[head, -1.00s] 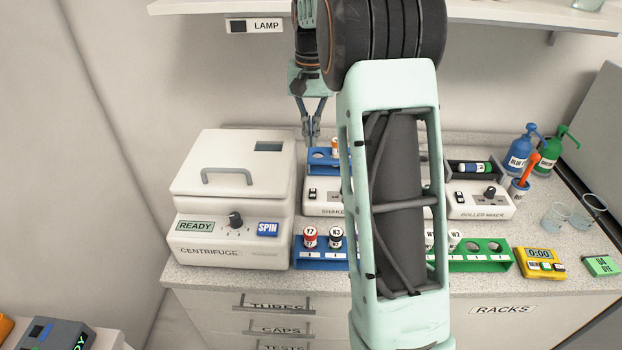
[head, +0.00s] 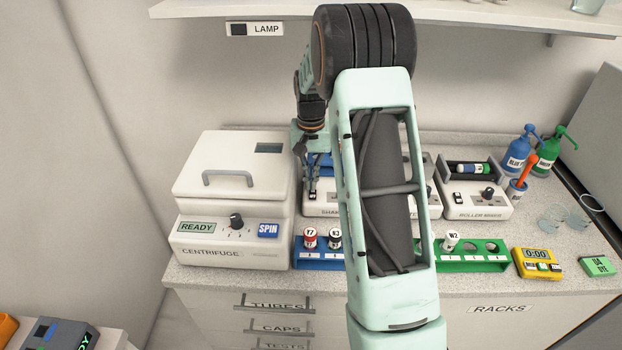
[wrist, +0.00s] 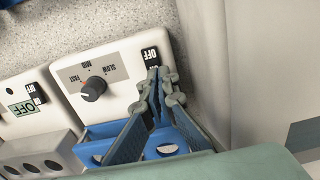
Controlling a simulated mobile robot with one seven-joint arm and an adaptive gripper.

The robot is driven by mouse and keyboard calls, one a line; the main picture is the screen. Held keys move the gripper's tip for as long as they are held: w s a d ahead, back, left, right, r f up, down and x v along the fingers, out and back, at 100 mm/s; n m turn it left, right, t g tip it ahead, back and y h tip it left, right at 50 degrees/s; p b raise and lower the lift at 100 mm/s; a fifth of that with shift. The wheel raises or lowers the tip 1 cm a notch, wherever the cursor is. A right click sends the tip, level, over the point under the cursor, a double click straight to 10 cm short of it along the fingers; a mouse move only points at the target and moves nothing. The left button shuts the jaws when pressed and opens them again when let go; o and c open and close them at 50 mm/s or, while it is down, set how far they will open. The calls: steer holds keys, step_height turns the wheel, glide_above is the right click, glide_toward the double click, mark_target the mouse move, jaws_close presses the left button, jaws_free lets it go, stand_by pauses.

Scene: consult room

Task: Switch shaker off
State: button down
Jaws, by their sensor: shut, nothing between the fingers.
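The shaker (head: 322,209) is a white box with a blue tray on top, on the counter right of the centrifuge; my arm hides part of it in the head view. In the wrist view the shaker's face (wrist: 122,62) shows upside down, with a black speed knob (wrist: 93,89) and a switch (wrist: 150,56) marked OFF. My gripper (head: 312,198) is shut and empty, pointing down at the switch end of the shaker. In the wrist view its fingertips (wrist: 159,76) are right by the switch and cover part of it; I cannot tell whether they touch.
The centrifuge (head: 235,190) stands close on the left. A blue rack (head: 318,262) with capped tubes is in front. Another device (wrist: 20,121) with an OFF display sits beside the shaker. The roller mixer (head: 478,205) is farther right. The shelf (head: 420,12) is overhead.

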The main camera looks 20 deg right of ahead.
mark_target(311, 192)
steer(key=shift+f, duration=0.1)
steer(key=shift+f+b, duration=0.45)
steer(key=shift+f, duration=0.05)
steer(key=shift+w+r, duration=0.1)
steer(key=shift+s+a+r, duration=0.25)
steer(key=shift+s+r, duration=0.1)
steer(key=shift+s, duration=0.35)
step_height(311, 192, up, 12)
stand_by(0.6)
